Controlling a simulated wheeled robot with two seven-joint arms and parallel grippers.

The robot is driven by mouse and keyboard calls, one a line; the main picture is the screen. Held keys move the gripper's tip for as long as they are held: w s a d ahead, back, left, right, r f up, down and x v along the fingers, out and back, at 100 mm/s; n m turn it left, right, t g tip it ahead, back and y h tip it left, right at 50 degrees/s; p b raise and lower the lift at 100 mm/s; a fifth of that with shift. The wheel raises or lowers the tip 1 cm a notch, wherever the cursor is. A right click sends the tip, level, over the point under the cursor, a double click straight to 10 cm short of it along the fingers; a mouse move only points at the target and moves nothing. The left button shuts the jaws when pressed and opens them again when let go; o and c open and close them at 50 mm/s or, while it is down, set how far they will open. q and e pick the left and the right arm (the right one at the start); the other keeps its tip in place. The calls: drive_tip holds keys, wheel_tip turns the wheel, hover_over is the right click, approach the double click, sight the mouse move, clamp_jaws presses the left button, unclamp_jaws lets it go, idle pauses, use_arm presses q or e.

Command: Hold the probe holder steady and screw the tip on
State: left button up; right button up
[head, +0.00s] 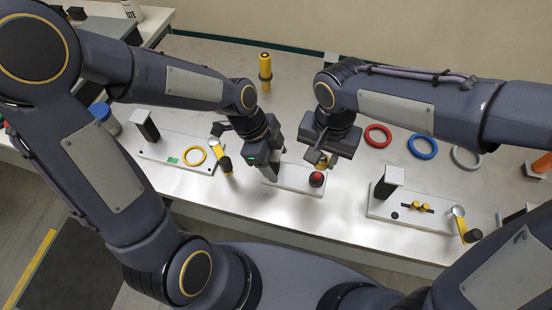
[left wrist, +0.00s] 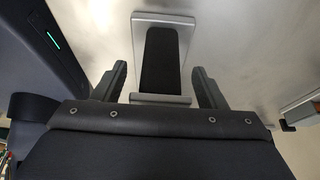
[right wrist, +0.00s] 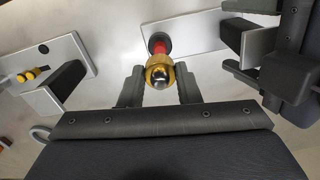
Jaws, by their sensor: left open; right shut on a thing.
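My right gripper (head: 322,160) is shut on a gold collar with a silver rounded end (right wrist: 159,75), which I take to be the tip. A red part (right wrist: 160,47) with a dark end shows beyond the collar, over one end of a pale plate (head: 285,180); the head view shows it as a red ball shape (head: 316,179). I cannot tell whether it touches the plate. My left gripper (head: 262,160) is open. In the left wrist view its fingers (left wrist: 160,85) stand either side of a black block (left wrist: 160,58) on a grey plate, apparently the probe holder.
A yellow-black cylinder (head: 265,72) stands at the back. Red (head: 377,136), blue (head: 422,146) and grey (head: 466,158) rings lie at right. Plates with black posts flank the middle, left (head: 175,150) and right (head: 405,215); the left one carries a yellow ring (head: 183,155). The grippers are close together.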

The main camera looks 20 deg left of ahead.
use_arm(q)
drive_tip(key=shift+d+f, duration=0.15)
drive_tip(key=shift+f, duration=0.2)
drive_tip(key=shift+c, duration=0.3)
drive_tip(key=c, duration=1.2)
drive_tip(key=o, duration=0.5)
drive_tip(key=shift+c, duration=1.2)
